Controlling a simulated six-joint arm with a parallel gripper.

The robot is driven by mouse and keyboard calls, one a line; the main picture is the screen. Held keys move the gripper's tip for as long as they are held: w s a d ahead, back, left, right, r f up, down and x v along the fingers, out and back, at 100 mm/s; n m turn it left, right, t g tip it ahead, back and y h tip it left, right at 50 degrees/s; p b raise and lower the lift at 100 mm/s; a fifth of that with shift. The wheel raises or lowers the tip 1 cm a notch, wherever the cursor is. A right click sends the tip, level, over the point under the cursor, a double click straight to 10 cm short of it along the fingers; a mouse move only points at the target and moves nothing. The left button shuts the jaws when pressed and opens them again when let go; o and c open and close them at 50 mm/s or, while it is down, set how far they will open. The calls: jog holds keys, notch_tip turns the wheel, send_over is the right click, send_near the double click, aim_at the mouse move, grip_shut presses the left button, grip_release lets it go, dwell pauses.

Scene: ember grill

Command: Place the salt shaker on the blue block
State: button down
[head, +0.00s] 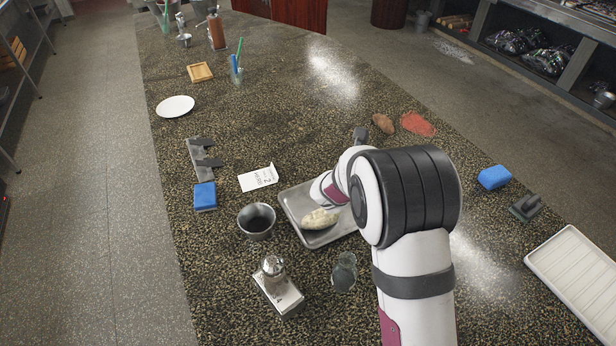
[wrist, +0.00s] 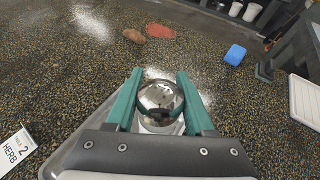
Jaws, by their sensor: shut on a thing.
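My gripper (wrist: 160,98) has its green fingers closed on either side of a shiny round metal top, which looks like the salt shaker (wrist: 160,97). Its lower part is hidden by the gripper. In the head view my arm hides the gripper and the shaker. A blue block (head: 494,177) lies on the right of the counter; it also shows at the upper right of the wrist view (wrist: 235,55), apart from the gripper. A second blue, flatter piece (head: 205,195) lies at the left.
A metal tray (head: 291,204) with a pale lump (head: 320,219) lies by my arm. A metal cup (head: 257,221), a shiny-topped shaker on a labelled stand (head: 278,285) and a glass item (head: 344,272) are in front. A dark-handled scrubber (head: 525,207) and white rack (head: 575,265) are near the blue block.

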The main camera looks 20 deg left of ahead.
jog(key=s+a+r+n+g+y, duration=0.1)
jog(key=s+a+n+y, duration=0.15)
jog(key=a, duration=0.75)
jog(key=s+a+r+n+y, duration=0.15)
jog(key=a+n+y, duration=0.25)
jog(key=a, duration=0.7)
jog(key=s+a+n+g+y, duration=0.1)
jog(key=s+a+n+y, duration=0.25)
jog(key=a, duration=0.65)
jog(key=shift+y, duration=0.3)
jog(key=s+a+f, duration=0.1)
jog(key=a+f, duration=0.2)
jog(key=s+a+f, duration=0.1)
jog(key=a+f, duration=0.3)
jog(key=s+a+f, duration=0.1)
jog(key=a+f, duration=0.2)
jog(key=a, duration=0.1)
jog(key=shift+s+f, duration=0.25)
jog(key=shift+f, duration=0.1)
jog(key=shift+c, duration=1.4)
grip_release()
jog(key=shift+f, duration=0.1)
